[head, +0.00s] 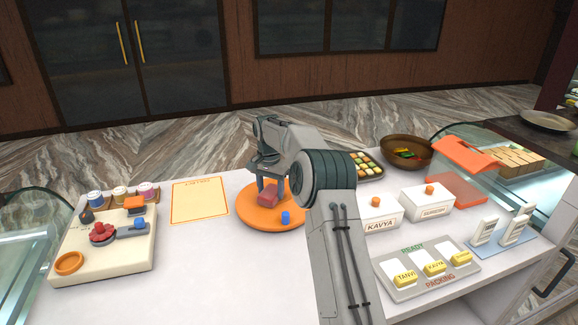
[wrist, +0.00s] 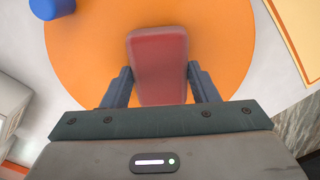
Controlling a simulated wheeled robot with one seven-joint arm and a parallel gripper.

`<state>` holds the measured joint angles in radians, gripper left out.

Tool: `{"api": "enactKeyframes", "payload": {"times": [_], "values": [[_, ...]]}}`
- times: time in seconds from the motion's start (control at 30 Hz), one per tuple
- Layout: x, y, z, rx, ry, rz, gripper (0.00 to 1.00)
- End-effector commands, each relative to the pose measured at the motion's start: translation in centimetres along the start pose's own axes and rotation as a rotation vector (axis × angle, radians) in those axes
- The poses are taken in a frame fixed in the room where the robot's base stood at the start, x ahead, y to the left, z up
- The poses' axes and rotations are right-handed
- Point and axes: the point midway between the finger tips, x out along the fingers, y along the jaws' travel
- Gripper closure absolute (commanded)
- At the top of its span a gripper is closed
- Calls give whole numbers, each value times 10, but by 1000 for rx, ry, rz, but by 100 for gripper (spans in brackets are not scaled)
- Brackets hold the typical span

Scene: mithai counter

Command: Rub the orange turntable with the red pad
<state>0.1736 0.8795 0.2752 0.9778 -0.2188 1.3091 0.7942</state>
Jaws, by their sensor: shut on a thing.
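The orange turntable (head: 254,217) is a round disc on the white counter, left of my arm in the head view. It fills much of the wrist view (wrist: 80,50). The red pad (head: 268,198) is a small block between my fingers, over the turntable. In the wrist view the red pad (wrist: 158,60) reaches out beyond the fingertips. My gripper (head: 270,184) is shut on the pad, and its fingers (wrist: 160,88) sit on either side of it. I cannot tell whether the pad touches the disc.
A small blue cylinder (head: 286,218) stands on the turntable near its front right edge; it also shows in the wrist view (wrist: 52,8). A yellow-bordered sheet (head: 200,201) lies to the left. White boxes (head: 427,203) stand to the right. A cream tray (head: 105,255) is at far left.

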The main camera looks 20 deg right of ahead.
Motion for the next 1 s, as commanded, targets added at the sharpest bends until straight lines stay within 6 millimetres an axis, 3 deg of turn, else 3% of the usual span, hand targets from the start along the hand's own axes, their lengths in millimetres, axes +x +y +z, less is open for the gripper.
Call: {"api": "enactKeyframes", "payload": {"times": [0.47, 1.0], "values": [[3, -24, 23, 12, -2, -1, 68], [0, 4, -3, 1, -1, 1, 68]]}}
